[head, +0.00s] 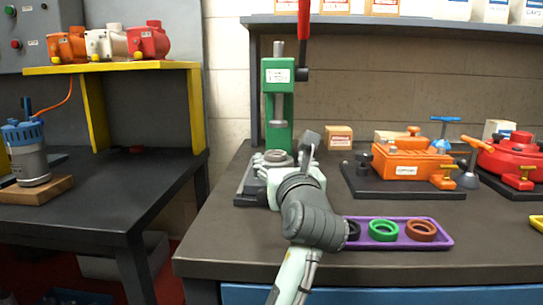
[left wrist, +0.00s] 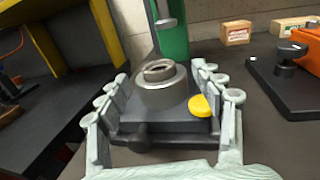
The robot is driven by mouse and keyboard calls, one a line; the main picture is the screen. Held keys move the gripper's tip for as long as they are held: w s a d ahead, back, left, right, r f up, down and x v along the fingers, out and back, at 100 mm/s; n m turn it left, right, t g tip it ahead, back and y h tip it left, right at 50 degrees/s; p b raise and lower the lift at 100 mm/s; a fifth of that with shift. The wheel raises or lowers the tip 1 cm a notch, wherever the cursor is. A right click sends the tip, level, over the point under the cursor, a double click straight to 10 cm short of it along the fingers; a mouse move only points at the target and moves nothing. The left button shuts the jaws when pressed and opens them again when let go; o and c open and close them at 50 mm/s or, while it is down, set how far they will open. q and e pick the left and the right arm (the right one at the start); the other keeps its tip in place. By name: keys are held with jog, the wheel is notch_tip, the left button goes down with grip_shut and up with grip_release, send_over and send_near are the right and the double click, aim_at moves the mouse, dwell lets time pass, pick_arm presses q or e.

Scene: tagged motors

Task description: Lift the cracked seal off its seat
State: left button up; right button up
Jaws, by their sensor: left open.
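A green press (head: 278,100) with a red lever stands on the bench. At its foot is a dark base plate (left wrist: 170,132) carrying a round grey seat (left wrist: 160,92). A grey ring, seemingly the seal (left wrist: 158,68), lies on top of the seat; I cannot make out a crack. It also shows in the head view (head: 276,155). My left gripper (head: 273,166) is open, low in front of the press. In the left wrist view its fingers stand on both sides of the seat, apart from the ring. My right gripper is not in view.
A purple tray (head: 447,242) with black, green and brown rings lies right of my left arm. An orange housing (head: 405,160) and a red one (head: 515,152) stand further right. The press ram (left wrist: 164,14) hangs above the seat. A yellow knob (left wrist: 200,106) sits beside the seat.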

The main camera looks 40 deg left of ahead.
aim_at(277, 157)
pick_arm(q)
jog(key=x, duration=0.6)
jog(key=shift+a+f, duration=0.15)
jog(key=shift+a, duration=0.15)
jog(key=c, duration=1.2)
